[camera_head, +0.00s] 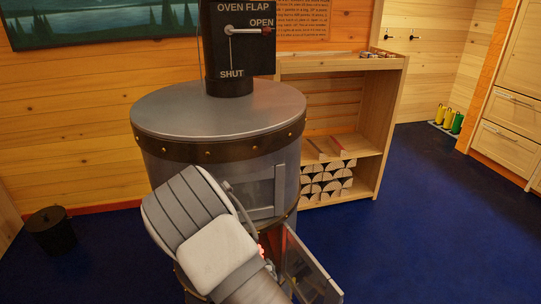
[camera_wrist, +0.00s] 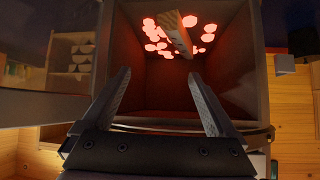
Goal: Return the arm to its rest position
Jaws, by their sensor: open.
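My gripper (camera_wrist: 160,90) is open, its two fingers spread wide with nothing between them. In the wrist view it points into the open firebox (camera_wrist: 235,75) of the stove, where red embers (camera_wrist: 152,32) glow. A piece of wood (camera_wrist: 177,36) lies among the embers, apart from my fingertips. In the head view my arm reaches down across the front of the round grey stove (camera_head: 215,110) toward its lower opening. My gripper is hidden there behind the arm. The glass firebox door (camera_head: 312,272) stands swung open to the right of the arm.
The oven flap lever (camera_head: 266,31) on the flue points to OPEN. A wooden shelf with stacked split logs (camera_head: 328,180) stands right of the stove. A dark bucket (camera_head: 52,232) is on the floor at left. The blue floor (camera_head: 420,230) at right is clear.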

